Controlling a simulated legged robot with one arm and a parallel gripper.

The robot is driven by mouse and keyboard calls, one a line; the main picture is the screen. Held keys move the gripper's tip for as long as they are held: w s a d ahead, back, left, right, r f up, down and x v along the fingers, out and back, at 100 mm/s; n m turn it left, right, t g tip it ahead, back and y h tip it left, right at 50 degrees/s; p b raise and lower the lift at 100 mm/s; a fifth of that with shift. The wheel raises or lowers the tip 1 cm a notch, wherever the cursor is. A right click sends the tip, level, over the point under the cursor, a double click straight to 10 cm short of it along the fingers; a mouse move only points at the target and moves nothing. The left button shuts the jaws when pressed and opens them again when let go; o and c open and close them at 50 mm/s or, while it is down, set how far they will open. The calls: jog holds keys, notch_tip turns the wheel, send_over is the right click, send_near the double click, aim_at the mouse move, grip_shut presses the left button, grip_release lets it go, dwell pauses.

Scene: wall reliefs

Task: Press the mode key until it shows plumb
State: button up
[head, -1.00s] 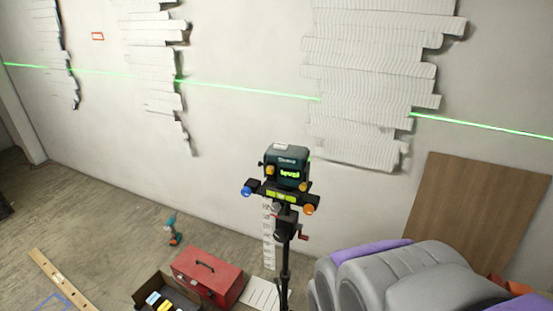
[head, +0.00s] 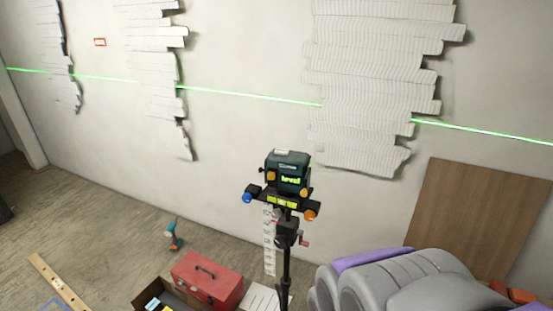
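A dark teal laser level (head: 287,172) stands on a black tripod (head: 287,262) in the middle of the head view. Its small display (head: 290,180) glows green and appears to read "level". Orange knobs sit on its front, and a blue knob (head: 247,197) and an orange knob (head: 311,215) sit at the ends of the bar below it. I cannot tell which control is the mode key. A horizontal green laser line (head: 240,97) runs across the wall. My gripper does not show; the grey and purple rounded body at lower right shows no fingers.
White layered reliefs (head: 370,80) hang on the wall. A brown board (head: 470,220) leans at right. A red toolbox (head: 207,282), an open box (head: 160,295), a teal drill (head: 173,235) and a wooden level (head: 55,280) lie on the floor. Floor left of the tripod is partly clear.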

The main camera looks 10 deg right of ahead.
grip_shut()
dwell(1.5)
